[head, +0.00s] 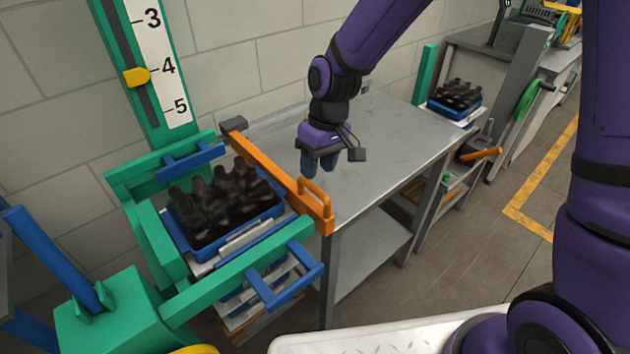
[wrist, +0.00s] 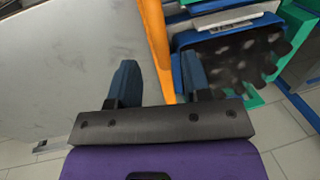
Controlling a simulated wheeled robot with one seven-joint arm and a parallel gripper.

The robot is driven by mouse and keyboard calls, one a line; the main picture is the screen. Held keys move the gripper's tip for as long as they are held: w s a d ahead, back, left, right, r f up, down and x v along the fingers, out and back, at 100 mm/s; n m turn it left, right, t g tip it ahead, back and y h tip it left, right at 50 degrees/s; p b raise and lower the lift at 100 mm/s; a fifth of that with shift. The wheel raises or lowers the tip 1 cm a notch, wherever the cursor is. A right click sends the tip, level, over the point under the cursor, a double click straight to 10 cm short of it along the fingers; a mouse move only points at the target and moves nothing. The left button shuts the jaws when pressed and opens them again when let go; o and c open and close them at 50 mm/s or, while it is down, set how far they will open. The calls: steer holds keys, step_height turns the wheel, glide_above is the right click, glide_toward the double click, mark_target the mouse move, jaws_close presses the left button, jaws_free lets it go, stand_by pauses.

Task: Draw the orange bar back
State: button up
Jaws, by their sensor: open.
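The orange bar (head: 272,172) lies across the right side of the green frame, between the crate of bottles and the grey metal table. It has an upright orange handle (head: 315,196) at its near end and a dark block at its far end. My gripper (head: 320,168) is above the table, to the right of the bar, pointing down. In the wrist view the orange bar (wrist: 156,45) passes between the lines of the two blue fingers of my open gripper (wrist: 160,82), nearer the right finger. I cannot tell its depth below the fingertips. Nothing is held.
A blue crate (head: 212,244) of dark bottles sits in the green frame (head: 150,238). The grey table (head: 385,150) is bare. A second blue crate (head: 452,108) of bottles stands beyond it. A green post with a number scale (head: 160,60) rises at the back left.

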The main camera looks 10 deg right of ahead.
mark_target(314, 186)
steer(key=shift+s+a+f, duration=0.15)
steer(key=shift+a+f, duration=0.05)
steer(key=shift+f, duration=0.95)
steer(key=shift+s+a+f, duration=0.15)
steer(key=shift+f, duration=1)
jaws_close()
